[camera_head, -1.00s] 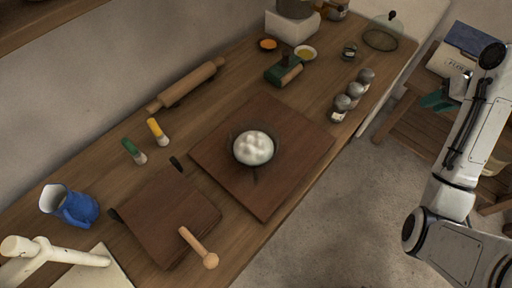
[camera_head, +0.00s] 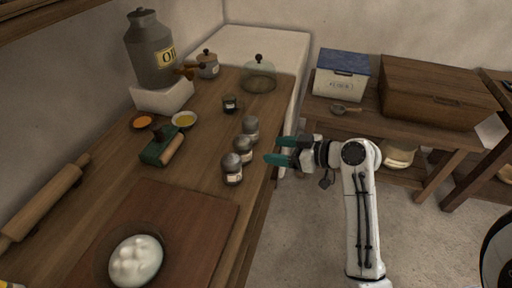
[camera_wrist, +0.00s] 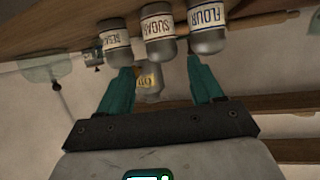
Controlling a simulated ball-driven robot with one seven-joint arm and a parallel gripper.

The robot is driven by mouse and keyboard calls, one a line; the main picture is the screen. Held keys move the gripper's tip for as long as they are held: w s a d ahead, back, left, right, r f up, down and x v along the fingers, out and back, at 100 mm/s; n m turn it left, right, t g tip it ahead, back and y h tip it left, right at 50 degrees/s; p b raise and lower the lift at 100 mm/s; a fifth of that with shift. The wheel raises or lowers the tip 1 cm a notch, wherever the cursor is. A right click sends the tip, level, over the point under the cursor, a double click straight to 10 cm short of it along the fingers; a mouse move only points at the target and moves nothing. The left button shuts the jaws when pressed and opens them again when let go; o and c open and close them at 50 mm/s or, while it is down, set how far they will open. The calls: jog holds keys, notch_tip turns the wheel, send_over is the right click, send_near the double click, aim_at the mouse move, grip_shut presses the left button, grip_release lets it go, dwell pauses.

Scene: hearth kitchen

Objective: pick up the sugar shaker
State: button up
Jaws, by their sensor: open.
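The sugar shaker (camera_head: 243,149) is the middle of three grey-topped glass shakers in a row near the counter's right edge. In the wrist view the sugar shaker (camera_wrist: 158,38) shows its SUGAR label, the picture being upside down. My gripper (camera_head: 277,150) is open and empty, just right of the row, with its green fingers pointing at it. In the wrist view my gripper (camera_wrist: 160,68) has its fingertips apart, with the sugar shaker ahead between them, not held.
The flour shaker (camera_wrist: 208,28) and another shaker (camera_wrist: 115,42) flank it closely. A small dark jar (camera_head: 230,104), a green-and-wood tool (camera_head: 158,149) and a wooden board (camera_head: 185,215) are nearby. A low bench (camera_head: 425,137) stands at the right, with open floor before it.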

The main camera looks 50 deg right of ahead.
aim_at(251, 148)
jog(key=x, duration=0.5)
jog(key=shift+d+p, duration=0.1)
jog(key=shift+p, duration=0.2)
jog(key=shift+p+x, duration=0.65)
jog(key=shift+x, duration=2.25)
jog(key=shift+c, duration=0.4)
jog(key=c, duration=0.7)
jog(key=shift+r, duration=0.1)
